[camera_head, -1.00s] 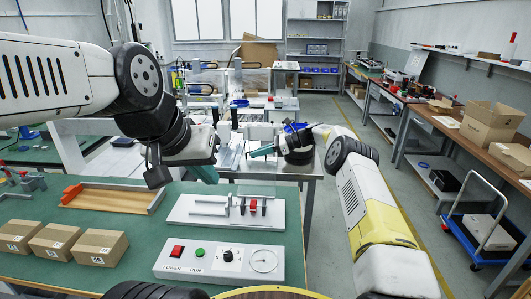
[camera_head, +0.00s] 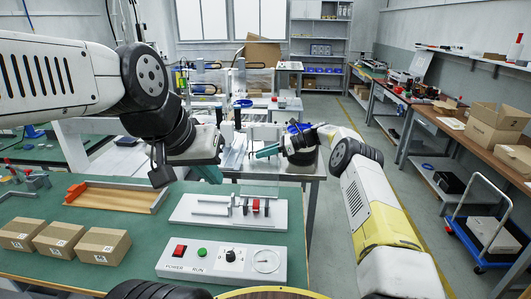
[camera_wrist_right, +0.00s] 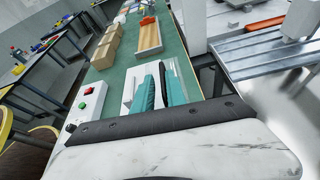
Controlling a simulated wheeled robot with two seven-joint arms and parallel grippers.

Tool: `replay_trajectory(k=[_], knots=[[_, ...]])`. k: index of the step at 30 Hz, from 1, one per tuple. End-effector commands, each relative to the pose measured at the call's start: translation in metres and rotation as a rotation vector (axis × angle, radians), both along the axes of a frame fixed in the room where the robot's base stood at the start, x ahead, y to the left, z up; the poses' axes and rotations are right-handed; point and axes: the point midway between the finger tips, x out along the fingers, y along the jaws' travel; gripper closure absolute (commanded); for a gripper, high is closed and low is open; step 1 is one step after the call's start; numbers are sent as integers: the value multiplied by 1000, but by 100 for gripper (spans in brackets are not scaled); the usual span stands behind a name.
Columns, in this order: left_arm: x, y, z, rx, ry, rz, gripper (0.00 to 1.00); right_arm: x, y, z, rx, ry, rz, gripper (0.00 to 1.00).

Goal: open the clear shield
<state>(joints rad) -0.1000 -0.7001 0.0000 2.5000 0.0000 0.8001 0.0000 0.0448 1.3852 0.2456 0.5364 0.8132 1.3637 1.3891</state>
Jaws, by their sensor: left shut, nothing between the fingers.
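The clear shield (camera_head: 262,188) is a faint transparent panel standing upright at the right part of a white fixture plate (camera_head: 191,217) on the green bench. Red and dark parts (camera_head: 256,206) show at its foot. My left gripper (camera_head: 209,174) is shut and empty, with teal fingers pointing down above the back left of the plate, apart from the shield. My right gripper (camera_head: 264,152) hangs above and behind the shield, its teal fingers pointing left. In the right wrist view, its two fingers (camera_wrist_right: 161,92) stand apart with no object seen between them.
A control box (camera_head: 222,260) with a red switch, green button, knob and dial lies in front of the plate. Several cardboard boxes (camera_head: 62,240) and a wooden tray (camera_head: 118,198) are at the left. A metal table (camera_head: 240,165) stands behind the bench.

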Motion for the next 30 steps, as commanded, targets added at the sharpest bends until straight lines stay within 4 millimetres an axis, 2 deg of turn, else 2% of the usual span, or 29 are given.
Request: replay_trajectory(k=[6,12,25,28,30], knots=[[0,0,0,0,0,0,100,2,-37,14,-1,-2,-5,84],[0,0,0,0,0,0,100,3,-61,22,-2,0,-2,84],[0,0,0,0,0,0,100,3,-66,26,-5,-3,-1,84],[0,0,0,0,0,0,100,1,-65,37,-22,-31,12,84],[0,0,0,0,0,0,100,-2,-64,52,-51,-73,31,84]])
